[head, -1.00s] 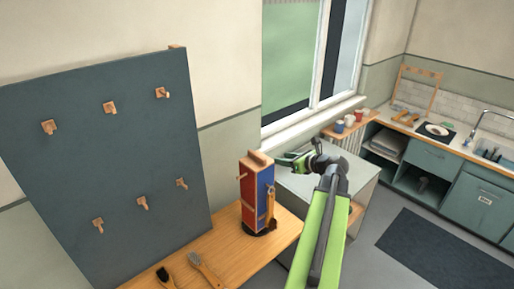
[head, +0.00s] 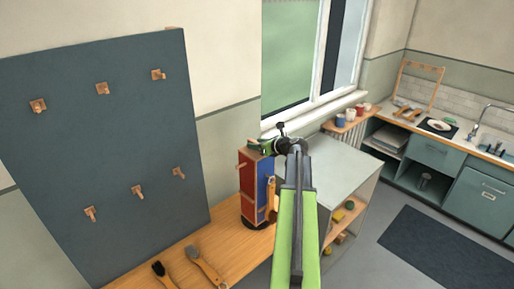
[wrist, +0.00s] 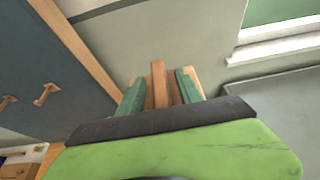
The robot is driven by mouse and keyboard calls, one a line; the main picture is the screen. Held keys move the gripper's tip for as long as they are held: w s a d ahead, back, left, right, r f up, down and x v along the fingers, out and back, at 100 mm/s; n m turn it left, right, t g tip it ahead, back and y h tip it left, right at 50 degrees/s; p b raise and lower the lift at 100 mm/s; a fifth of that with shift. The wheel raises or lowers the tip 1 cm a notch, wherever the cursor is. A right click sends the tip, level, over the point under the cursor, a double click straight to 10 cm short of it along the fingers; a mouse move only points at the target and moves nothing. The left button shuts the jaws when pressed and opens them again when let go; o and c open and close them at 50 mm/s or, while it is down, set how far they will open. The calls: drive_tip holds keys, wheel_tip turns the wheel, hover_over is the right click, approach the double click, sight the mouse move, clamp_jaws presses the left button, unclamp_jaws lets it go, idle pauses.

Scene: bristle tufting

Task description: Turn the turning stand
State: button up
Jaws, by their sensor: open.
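The turning stand (head: 249,181) is an upright block on a dark round base on the wooden bench, with a red face to the left and a blue face to the right. A wooden-handled brush hangs on its blue side. My gripper (head: 264,147) is at the top of the stand. In the wrist view my gripper (wrist: 160,82) is open, with the stand's wooden top bar (wrist: 159,92) between its two green fingers. Gaps show on both sides of the bar. My gripper partly hides the stand's top in the head view.
Two brushes lie on the bench (head: 222,246), left of the stand. A dark pegboard (head: 110,140) with several wooden pegs stands behind at left. A grey-topped shelf unit (head: 335,170) is at right, below the window. The kitchen counter is farther right.

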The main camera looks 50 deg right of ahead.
drive_tip(key=shift+c, duration=0.3)
clamp_jaws()
idle(1.2)
